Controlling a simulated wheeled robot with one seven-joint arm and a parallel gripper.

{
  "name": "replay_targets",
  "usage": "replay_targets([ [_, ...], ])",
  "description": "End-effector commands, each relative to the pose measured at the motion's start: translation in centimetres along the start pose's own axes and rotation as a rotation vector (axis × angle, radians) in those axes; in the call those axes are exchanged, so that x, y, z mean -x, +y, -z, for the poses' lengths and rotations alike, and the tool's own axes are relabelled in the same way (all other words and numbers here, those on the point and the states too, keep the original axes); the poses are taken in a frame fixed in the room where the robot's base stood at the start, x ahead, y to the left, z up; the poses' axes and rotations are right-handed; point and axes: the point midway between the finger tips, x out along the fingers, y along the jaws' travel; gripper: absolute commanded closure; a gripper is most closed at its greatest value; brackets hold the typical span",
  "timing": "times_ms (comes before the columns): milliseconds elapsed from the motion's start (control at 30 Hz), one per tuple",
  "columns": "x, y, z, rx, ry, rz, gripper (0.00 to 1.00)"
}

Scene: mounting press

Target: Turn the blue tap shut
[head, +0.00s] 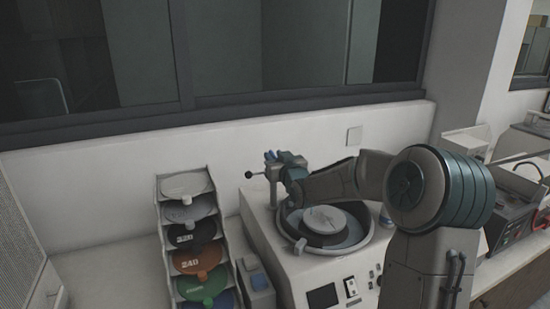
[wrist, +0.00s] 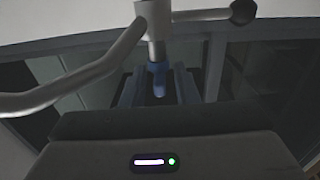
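The blue tap (wrist: 159,80) shows in the wrist view as a small blue lever below a metal stem. In the head view a bit of blue (head: 270,156) shows at the top of the post on the machine, partly hidden by my gripper. My gripper (wrist: 157,92) has its two dark fingers on either side of the blue lever, with a gap visible on each side. It looks open and not closed on the lever. In the head view my gripper (head: 284,163) reaches in from the right, beside the top of the post.
A grinding machine (head: 260,230) with a round platter (head: 330,222) stands under my arm. A metal pipe (wrist: 60,98) and a rod with a black knob (wrist: 242,12) pass close to the tap. A rack of coloured discs (head: 195,240) stands left. The wall and window are behind.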

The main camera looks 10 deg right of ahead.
Motion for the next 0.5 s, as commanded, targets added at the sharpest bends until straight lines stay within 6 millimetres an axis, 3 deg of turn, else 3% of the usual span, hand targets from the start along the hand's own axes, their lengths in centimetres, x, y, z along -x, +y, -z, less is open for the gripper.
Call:
replay_targets([
  [33,0.01,0.00,0.00,0.000,0.000,0.000,0.88],
  [100,0.02,0.01,0.00,0.000,0.000,0.000,1.00],
  [500,0.03,-0.18,-0.30,0.001,0.002,-0.033,1.00],
])
